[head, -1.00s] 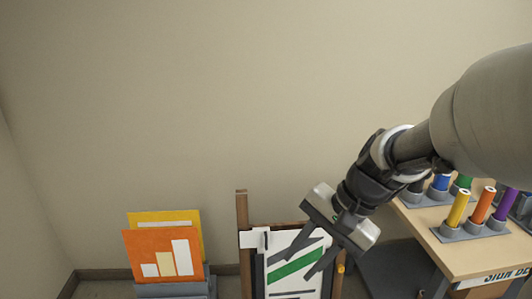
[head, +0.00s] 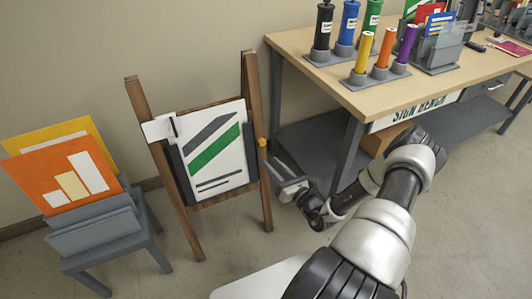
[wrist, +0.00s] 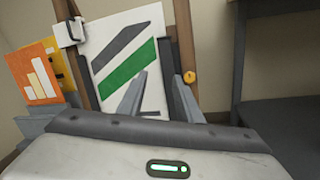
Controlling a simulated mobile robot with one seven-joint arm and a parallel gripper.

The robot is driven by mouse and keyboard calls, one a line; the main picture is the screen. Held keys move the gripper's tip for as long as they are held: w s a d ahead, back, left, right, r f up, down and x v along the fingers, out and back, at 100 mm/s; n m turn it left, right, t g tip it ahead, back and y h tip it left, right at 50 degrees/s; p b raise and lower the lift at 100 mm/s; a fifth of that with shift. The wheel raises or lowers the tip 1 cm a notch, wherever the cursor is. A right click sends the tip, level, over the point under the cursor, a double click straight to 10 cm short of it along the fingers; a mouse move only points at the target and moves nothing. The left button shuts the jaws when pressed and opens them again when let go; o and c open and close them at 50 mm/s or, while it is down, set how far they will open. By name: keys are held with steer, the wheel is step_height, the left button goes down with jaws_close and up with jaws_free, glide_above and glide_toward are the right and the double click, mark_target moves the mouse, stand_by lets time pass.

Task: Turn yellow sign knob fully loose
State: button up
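The yellow knob (head: 262,142) is on the right leg of a wooden easel (head: 141,103), beside the sign board. It also shows in the wrist view (wrist: 190,77), just right of the right finger's tip. The white sign (head: 214,150) with dark and green stripes sits upright on the easel, a white clip piece (head: 160,127) at its upper left. My gripper (head: 272,173) is just right of the easel and below the knob in the head view. In the wrist view my gripper (wrist: 157,88) has its fingers apart with nothing held. The knob is not between them.
A grey stand (head: 100,232) with orange and yellow chart boards is left of the easel. The sign bench (head: 310,40) with several coloured rolls is at the right, its leg and lower shelf near my arm. Floor in front of the easel is clear.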

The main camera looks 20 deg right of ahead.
mark_target(263, 144)
steer(key=s+d+f+m+h, duration=0.1)
steer(key=d+f+m+h, duration=0.25)
steer(key=f, duration=0.25)
steer(key=shift+m+h, duration=0.25)
steer(key=shift+h, duration=0.1)
steer(key=w+b, duration=0.4)
steer(key=w, duration=1.3)
steer(key=shift+b, duration=0.4)
steer(key=shift+s, duration=0.1)
steer(key=c, duration=0.8)
steer(key=shift+o, duration=0.2)
